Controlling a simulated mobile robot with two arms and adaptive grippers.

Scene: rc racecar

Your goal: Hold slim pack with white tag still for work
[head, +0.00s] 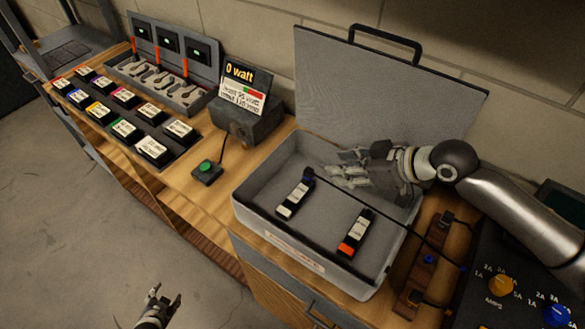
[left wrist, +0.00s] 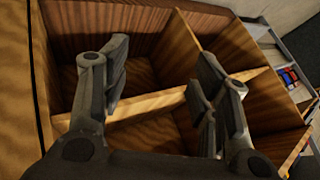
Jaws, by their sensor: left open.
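Two slim packs lie apart in an open grey case. The left pack (head: 293,200) is black with a white label and a white lower end. The right pack (head: 355,234) is black with a white label and an orange lower end. My right gripper (head: 340,170) is over the back right of the case, above and apart from both packs; its finger gap is not clear. My left gripper (head: 165,297) is low at the front left, far from the case. In the left wrist view it is open and empty (left wrist: 160,85).
The case lid (head: 390,95) stands open behind. A black cable runs from the left pack's upper end across the case to a wooden terminal block (head: 424,265). Left are a green button (head: 206,170), a watt display (head: 247,88) and a labelled battery rack (head: 120,112). Wooden compartments (left wrist: 150,110) lie below my left gripper.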

